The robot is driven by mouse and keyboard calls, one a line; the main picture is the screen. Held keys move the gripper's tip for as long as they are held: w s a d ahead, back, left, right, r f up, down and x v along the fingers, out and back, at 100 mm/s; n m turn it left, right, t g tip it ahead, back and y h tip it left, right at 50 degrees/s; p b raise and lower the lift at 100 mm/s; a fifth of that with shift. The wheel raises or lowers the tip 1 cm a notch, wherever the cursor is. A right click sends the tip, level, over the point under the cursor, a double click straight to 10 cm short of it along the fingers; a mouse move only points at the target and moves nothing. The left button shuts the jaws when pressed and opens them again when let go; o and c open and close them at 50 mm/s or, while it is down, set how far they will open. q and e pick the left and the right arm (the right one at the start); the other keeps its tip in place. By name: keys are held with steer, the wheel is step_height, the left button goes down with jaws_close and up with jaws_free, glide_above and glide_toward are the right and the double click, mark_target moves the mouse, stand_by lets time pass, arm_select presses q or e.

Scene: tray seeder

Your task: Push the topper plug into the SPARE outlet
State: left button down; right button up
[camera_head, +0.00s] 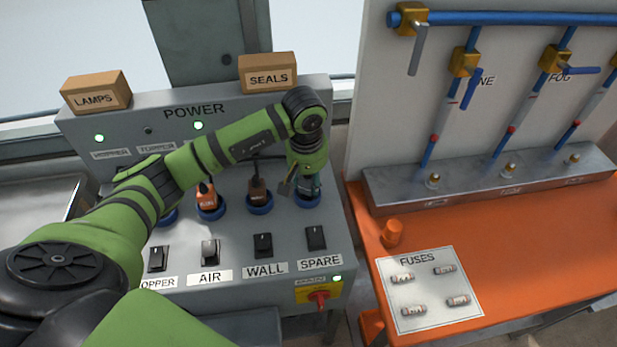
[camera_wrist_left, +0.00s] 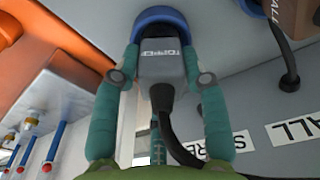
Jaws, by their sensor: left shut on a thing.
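My left gripper (camera_head: 303,183) reaches down over the power box at the SPARE outlet (camera_head: 308,201), the rightmost blue ring, above the SPARE label (camera_head: 321,262). In the left wrist view its teal fingers (camera_wrist_left: 160,68) are shut on both sides of the dark grey topper plug (camera_wrist_left: 163,66), lettered TOPPER. The plug's far end meets the blue outlet ring (camera_wrist_left: 160,16); I cannot tell how deep it sits. Its black cord (camera_wrist_left: 175,128) bends down between the fingers. In the head view the gripper mostly hides the plug. My right gripper is not in view.
An orange plug (camera_head: 207,200) and a brown plug (camera_head: 258,191) stand in outlets to the left. Rocker switches (camera_head: 263,245) line the box front. LAMPS (camera_head: 96,91) and SEALS (camera_head: 267,72) boxes sit on top. An orange bench (camera_head: 530,250) with a fuse mat (camera_head: 430,291) stands right.

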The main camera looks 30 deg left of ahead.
arm_select(q)
steer(key=shift+f, duration=0.25)
steer(key=c, duration=0.6)
jaws_free()
